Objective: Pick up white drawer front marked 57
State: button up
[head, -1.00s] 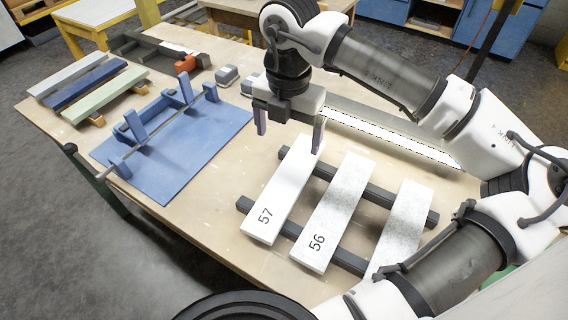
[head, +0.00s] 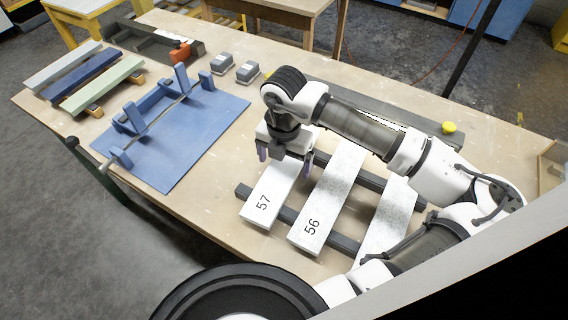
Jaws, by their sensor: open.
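The white drawer front marked 57 (head: 267,201) lies flat across two dark rails, at the left end of a row of boards. Its number is at the near end, and its far end is hidden behind my gripper. My gripper (head: 285,160) is open and points down over the far half of the board. One finger shows to the left of the board and the other to its right. I cannot tell how far the fingertips are above or beside the board. Nothing is visibly held.
The white board marked 56 (head: 327,208) and a speckled board (head: 391,222) lie to the right on the same rails (head: 345,243). A blue fixture (head: 170,150) stands at left. Coloured boards (head: 103,85) lie farther left. Two small grey blocks (head: 222,62) sit behind.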

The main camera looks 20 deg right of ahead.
jog(key=shift+f, duration=0.5)
jog(key=c, duration=1.3)
jog(key=shift+r, duration=0.15)
